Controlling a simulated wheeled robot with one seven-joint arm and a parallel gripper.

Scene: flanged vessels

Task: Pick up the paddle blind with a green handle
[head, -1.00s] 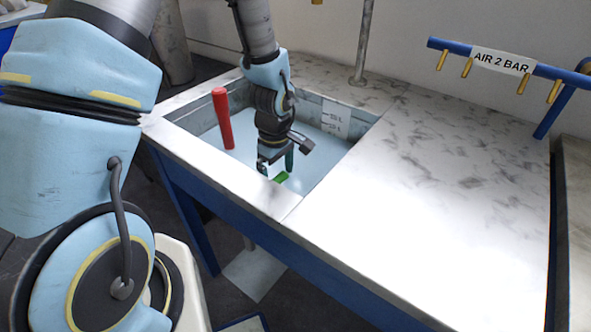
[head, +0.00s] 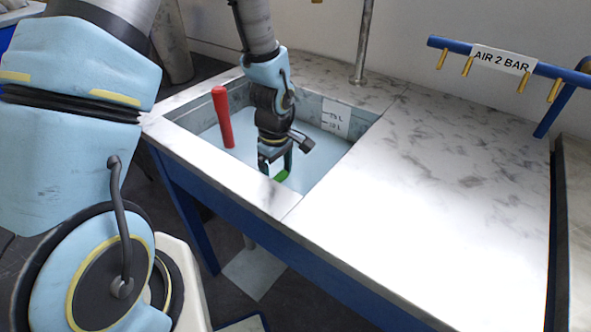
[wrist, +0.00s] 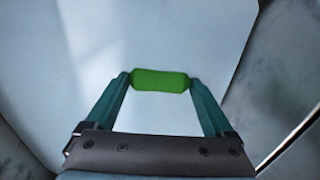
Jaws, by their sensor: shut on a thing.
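The green handle of the paddle blind (head: 281,176) shows in the head view inside the sink basin, at my fingertips. In the wrist view the green handle (wrist: 160,80) lies crosswise between the two fingertips, with a fingertip against each end. My gripper (head: 279,172) reaches down into the basin and is shut on the green handle. It also shows in the wrist view (wrist: 160,83), with its two teal fingers. The rest of the blind cannot be made out in either view.
A red upright handle (head: 222,118) stands in the basin left of my gripper. The basin's rim (head: 225,168) surrounds my gripper. A metal pole (head: 362,45) rises behind. The marble worktop (head: 430,190) to the right is clear, below a blue air rail (head: 455,47).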

